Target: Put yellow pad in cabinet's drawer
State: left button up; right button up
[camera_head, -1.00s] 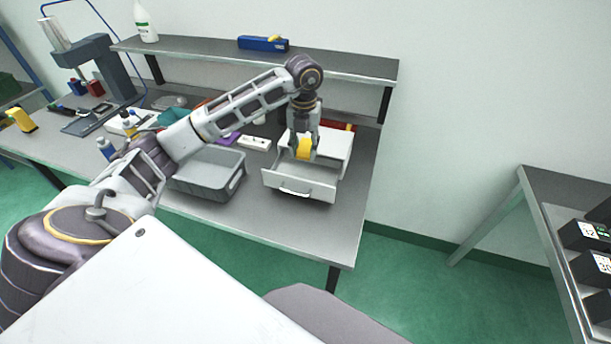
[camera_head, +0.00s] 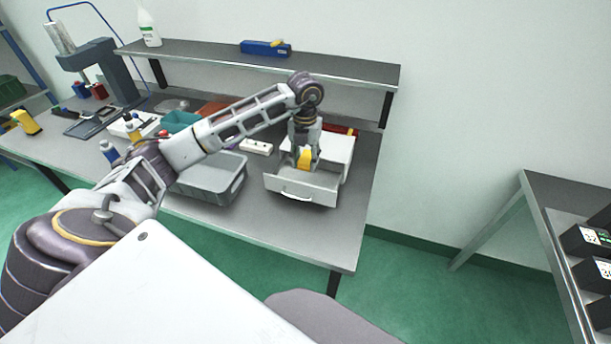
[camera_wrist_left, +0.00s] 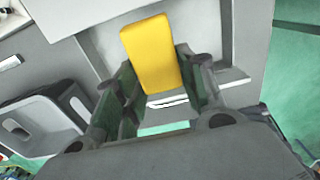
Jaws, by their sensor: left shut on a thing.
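The yellow pad (camera_head: 304,158) is held between the fingers of my left gripper (camera_head: 304,166), which is shut on it. In the left wrist view the pad (camera_wrist_left: 151,56) stands out between the two fingers (camera_wrist_left: 160,88). The white cabinet (camera_head: 333,150) stands near the right end of the bench. Its drawer (camera_head: 301,190) is pulled open towards the front. The gripper points down with the pad over the open drawer, near its back. The gripper hides part of the drawer's inside. My right gripper is not in view.
A grey bin (camera_head: 212,181) stands on the bench left of the drawer. A white power strip (camera_head: 256,147) lies behind it. A shelf (camera_head: 270,60) runs above the back of the bench, with a blue box (camera_head: 264,48) on it.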

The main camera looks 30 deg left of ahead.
aim_at(305, 160)
pick_arm(q)
jog(key=shift+f, duration=1.75)
jog(key=shift+f+p, duration=0.5)
jog(key=shift+f, duration=1.35)
jog(key=shift+f, duration=0.15)
jog(key=o, duration=0.9)
